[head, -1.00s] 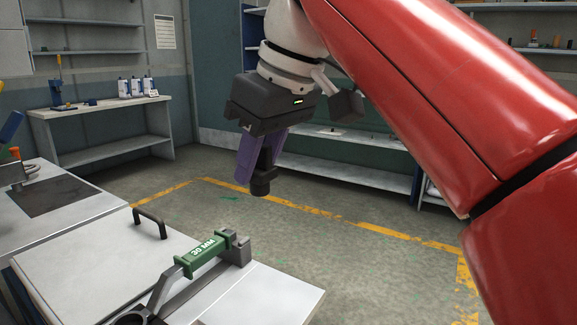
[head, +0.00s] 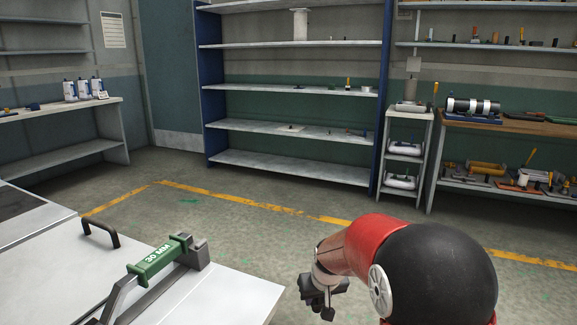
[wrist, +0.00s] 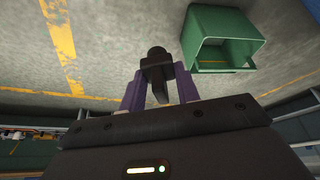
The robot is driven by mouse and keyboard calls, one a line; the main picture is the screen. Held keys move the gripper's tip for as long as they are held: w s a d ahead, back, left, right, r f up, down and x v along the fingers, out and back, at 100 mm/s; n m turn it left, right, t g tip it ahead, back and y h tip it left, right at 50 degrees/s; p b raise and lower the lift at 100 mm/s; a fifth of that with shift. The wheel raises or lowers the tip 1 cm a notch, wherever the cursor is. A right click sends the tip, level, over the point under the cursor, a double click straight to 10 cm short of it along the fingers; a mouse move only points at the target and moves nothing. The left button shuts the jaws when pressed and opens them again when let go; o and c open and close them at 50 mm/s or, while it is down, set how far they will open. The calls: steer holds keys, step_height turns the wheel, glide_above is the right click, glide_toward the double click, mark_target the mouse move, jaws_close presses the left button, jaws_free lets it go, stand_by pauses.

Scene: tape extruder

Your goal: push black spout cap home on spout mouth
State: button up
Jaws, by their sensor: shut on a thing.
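My gripper (wrist: 159,80) shows in the wrist view with two purple fingers. They are shut on a small black piece, which looks like the spout cap (wrist: 156,59); its stepped, narrower end sticks out past the fingertips. In the head view my gripper (head: 323,298) hangs low at the bottom, right of the white-topped bench and over the floor, small and dark. I cannot make out a spout mouth in either view.
A green open bin (wrist: 222,22) stands on the floor in the wrist view. The white bench (head: 235,292) carries a green "30 MM" handle (head: 158,258) and a black grip (head: 100,229). Shelves (head: 290,172) stand at the back. Floor between is clear.

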steer(key=s+d+f+m+h, duration=0.1)
steer(key=s+d+f, duration=0.3)
steer(key=d+f, duration=0.4)
steer(key=shift+s+f+m, duration=0.2)
steer(key=shift+f+m, duration=0.35)
steer(key=shift+m, duration=0.15)
